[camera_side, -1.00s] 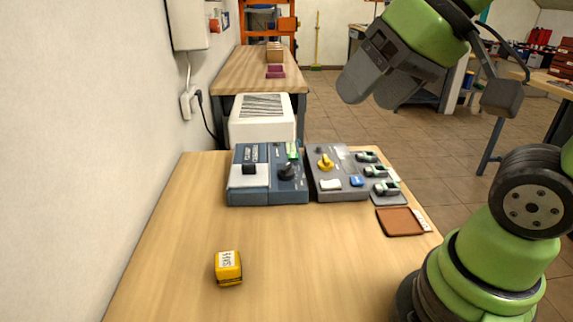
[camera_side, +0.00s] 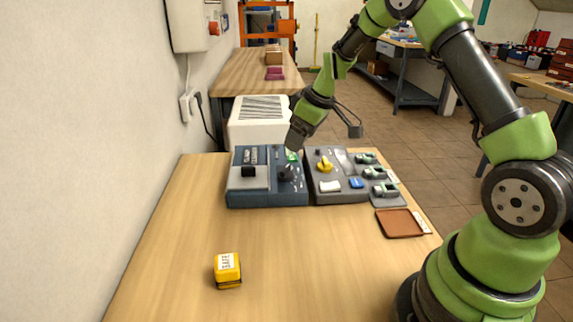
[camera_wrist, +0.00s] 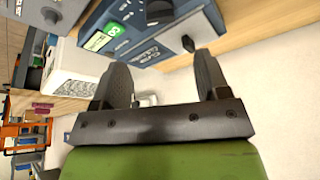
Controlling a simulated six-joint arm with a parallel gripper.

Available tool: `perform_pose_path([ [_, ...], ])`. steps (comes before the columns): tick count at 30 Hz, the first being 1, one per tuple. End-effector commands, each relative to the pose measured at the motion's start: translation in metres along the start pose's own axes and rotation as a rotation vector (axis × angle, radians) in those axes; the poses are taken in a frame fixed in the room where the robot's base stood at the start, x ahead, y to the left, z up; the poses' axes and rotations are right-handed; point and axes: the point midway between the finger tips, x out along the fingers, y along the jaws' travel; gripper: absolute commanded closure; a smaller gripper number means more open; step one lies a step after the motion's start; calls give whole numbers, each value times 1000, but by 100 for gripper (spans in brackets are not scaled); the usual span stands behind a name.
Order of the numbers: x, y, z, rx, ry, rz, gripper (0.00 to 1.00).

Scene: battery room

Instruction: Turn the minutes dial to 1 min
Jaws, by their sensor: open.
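A blue-grey device (camera_side: 268,198) stands on the bench and carries a dark round dial (camera_side: 286,173) beside a small green panel (camera_side: 292,156). I cannot read the dial's markings or setting, nor confirm that it is the minutes dial. My gripper (camera_side: 294,146) is above and just behind this dial, angled down, apart from it as far as I can tell. In the wrist view my gripper (camera_wrist: 160,68) is open and empty, its two fingers spread, with the device (camera_wrist: 178,28) and its green panel (camera_wrist: 97,41) beyond the fingertips.
A grey device (camera_side: 340,195) with a yellow knob (camera_side: 325,165) stands close on the right. A white louvred box (camera_side: 258,134) is behind. A brown tray (camera_side: 398,223) lies at the right edge, a yellow block (camera_side: 228,270) at the front. The bench middle is clear.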

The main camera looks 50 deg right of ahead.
Motion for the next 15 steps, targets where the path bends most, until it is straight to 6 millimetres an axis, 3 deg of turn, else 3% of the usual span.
perform_pose_path([
  [15, 83, -1, 0, 0, -2, -1, 31],
])
